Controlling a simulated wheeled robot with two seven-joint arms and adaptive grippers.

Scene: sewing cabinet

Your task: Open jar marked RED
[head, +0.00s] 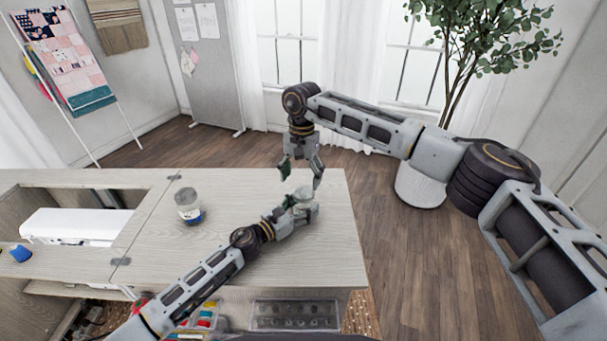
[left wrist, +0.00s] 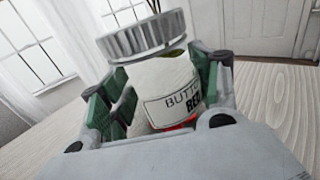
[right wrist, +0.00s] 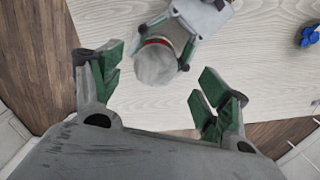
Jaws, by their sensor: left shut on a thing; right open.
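The jar (head: 302,194) is near the right end of the cabinet top, upright in the head view. In the left wrist view its white label (left wrist: 176,102) reads "BUTTO…" and "RED", with red contents low inside. Its grey ribbed lid (left wrist: 145,36) is on. My left gripper (head: 298,207) is shut around the jar's body, its green pads on either side. I cannot tell whether the jar touches the cabinet top. My right gripper (head: 301,176) is open above the jar, pointing down. In the right wrist view the lid (right wrist: 156,66) lies between and beyond the open fingers (right wrist: 160,88).
Another jar (head: 188,207) with blue contents stands on the cabinet top (head: 150,245), left of the held jar. A white machine (head: 75,227) sits in the recess at left, near a blue object (head: 18,253). A potted plant (head: 420,185) stands beyond the cabinet's right edge.

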